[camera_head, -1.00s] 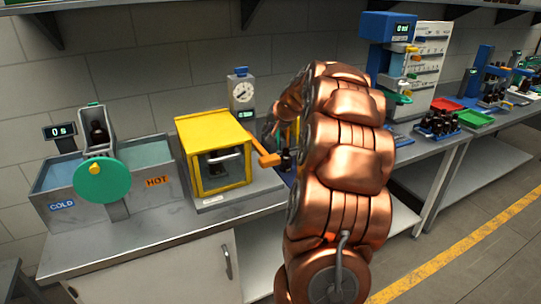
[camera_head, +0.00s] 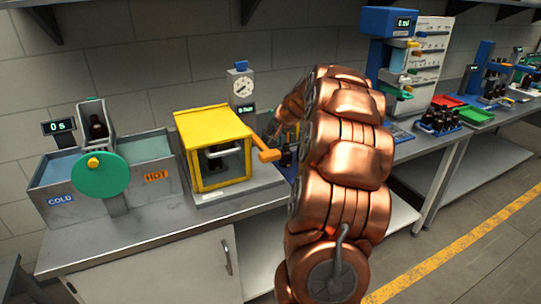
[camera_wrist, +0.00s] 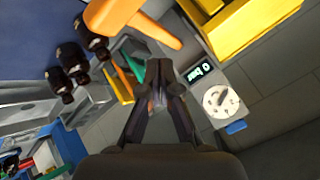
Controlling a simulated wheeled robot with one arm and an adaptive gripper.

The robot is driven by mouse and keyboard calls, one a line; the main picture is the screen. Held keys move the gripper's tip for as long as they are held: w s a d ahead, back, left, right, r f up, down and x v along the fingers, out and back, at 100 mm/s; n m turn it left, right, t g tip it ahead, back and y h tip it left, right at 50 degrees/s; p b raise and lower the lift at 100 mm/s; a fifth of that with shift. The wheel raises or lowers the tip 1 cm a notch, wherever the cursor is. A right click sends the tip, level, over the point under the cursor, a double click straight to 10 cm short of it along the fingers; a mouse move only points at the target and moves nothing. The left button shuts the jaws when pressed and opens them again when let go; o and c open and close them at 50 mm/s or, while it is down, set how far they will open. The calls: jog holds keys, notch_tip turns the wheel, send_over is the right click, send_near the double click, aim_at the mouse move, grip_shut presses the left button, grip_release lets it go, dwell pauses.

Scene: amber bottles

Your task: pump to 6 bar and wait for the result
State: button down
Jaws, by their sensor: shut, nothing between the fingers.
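The yellow box-shaped chamber (camera_head: 213,120) stands on the bench with a clear front and a pale bar handle. An orange lever (camera_head: 265,152) sticks out at its right side; its handle also shows in the wrist view (camera_wrist: 140,20). Behind the chamber stands a grey post with a round dial gauge (camera_head: 241,85) and a small display. In the wrist view the gauge (camera_wrist: 220,100) shows beside the display (camera_wrist: 202,71), which reads 0 bar. My gripper (camera_wrist: 162,88) is shut and empty, apart from the lever. My arm largely hides it in the head view.
Several amber bottles (camera_wrist: 71,60) stand close to the lever. A tank labelled COLD and HOT (camera_head: 130,170) with a green wheel (camera_head: 101,175) is at left. A blue dispenser (camera_head: 388,28) and a rack of bottles (camera_head: 437,121) stand right. Bare bench lies in front of the tank.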

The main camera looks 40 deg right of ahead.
aim_at(271, 153)
jog(key=shift+f+b, duration=1.4)
jog(key=shift+f, duration=1.3)
jog(key=shift+f, duration=0.15)
jog(key=shift+f+b, duration=0.3)
jog(key=shift+b, duration=0.1)
